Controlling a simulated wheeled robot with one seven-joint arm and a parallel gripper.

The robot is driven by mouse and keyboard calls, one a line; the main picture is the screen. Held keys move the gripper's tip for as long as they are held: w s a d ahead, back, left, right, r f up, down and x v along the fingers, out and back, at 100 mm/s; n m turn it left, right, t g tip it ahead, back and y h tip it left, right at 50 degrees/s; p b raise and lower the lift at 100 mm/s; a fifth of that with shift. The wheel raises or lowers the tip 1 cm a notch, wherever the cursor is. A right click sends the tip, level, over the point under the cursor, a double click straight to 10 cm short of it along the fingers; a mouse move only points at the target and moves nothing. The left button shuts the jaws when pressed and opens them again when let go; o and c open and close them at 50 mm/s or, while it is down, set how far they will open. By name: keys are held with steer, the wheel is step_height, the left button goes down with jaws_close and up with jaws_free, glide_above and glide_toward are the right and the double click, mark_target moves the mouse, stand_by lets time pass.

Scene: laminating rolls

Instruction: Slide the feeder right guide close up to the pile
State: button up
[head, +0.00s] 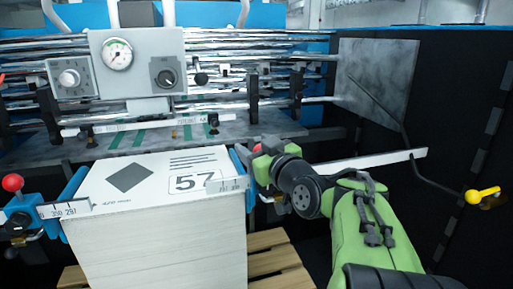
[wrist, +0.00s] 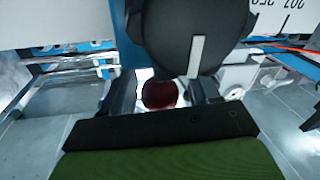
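The pile (head: 150,225) is a tall stack of white sheets with "57" printed on top. The feeder right guide (head: 239,165) is a blue upright plate at the pile's right edge, with a white scale bar; any narrow gap between plate and pile cannot be told. Its red knob (wrist: 160,94) sits between the fingers of my gripper (wrist: 160,97) in the wrist view, with thin light gaps showing on both sides. In the head view my gripper (head: 264,158) is at the guide and mostly hides the knob.
The left guide (head: 73,186), with a red knob (head: 12,182), stands at the pile's left edge. Behind are rollers and a grey gauge panel (head: 130,65). A wooden pallet (head: 272,262) lies beneath. A yellow-knobbed lever (head: 482,196) is at the right.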

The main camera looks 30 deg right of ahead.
steer(key=s+a+b, duration=0.1)
steer(key=s, duration=1.4)
steer(key=shift+s+a, duration=0.25)
steer(key=shift+s, duration=0.1)
